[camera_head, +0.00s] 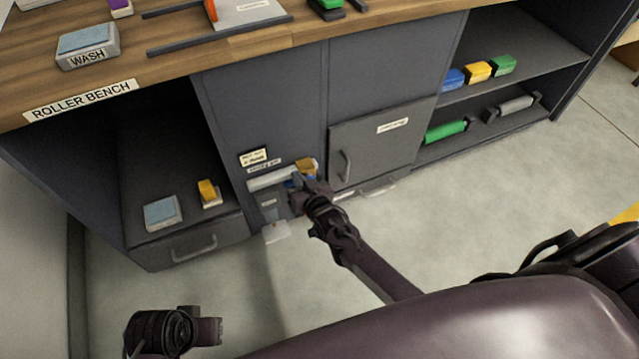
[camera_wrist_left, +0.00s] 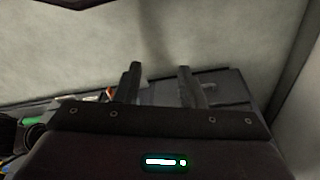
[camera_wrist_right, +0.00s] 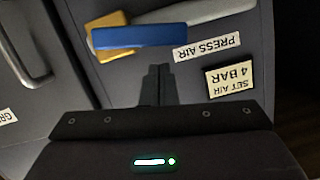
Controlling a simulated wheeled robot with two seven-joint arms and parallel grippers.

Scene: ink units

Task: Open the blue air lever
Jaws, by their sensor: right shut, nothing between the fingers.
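The blue air lever (camera_wrist_right: 140,37) lies across the upper part of the right wrist view, beside a yellow valve body (camera_wrist_right: 107,35) and a grey pipe (camera_wrist_right: 205,12). In the head view the yellow valve (camera_head: 306,167) shows low on the cabinet front, with the lever mostly hidden by my gripper. My right gripper (camera_wrist_right: 159,68) is shut and empty. Its fingertips appear just short of the lever's long edge; I cannot tell whether they touch. My left gripper (camera_wrist_left: 159,76) has its fingers apart, with nothing between them, away from the valve.
Labels "PRESS AIR" (camera_wrist_right: 207,46) and "SET AIR 4 BAR" (camera_wrist_right: 231,80) sit near the pipe. A grey cabinet door (camera_head: 378,146) with a handle is right of the valve. A drawer (camera_head: 190,243) is at left, shelves are at right. The floor in front is open.

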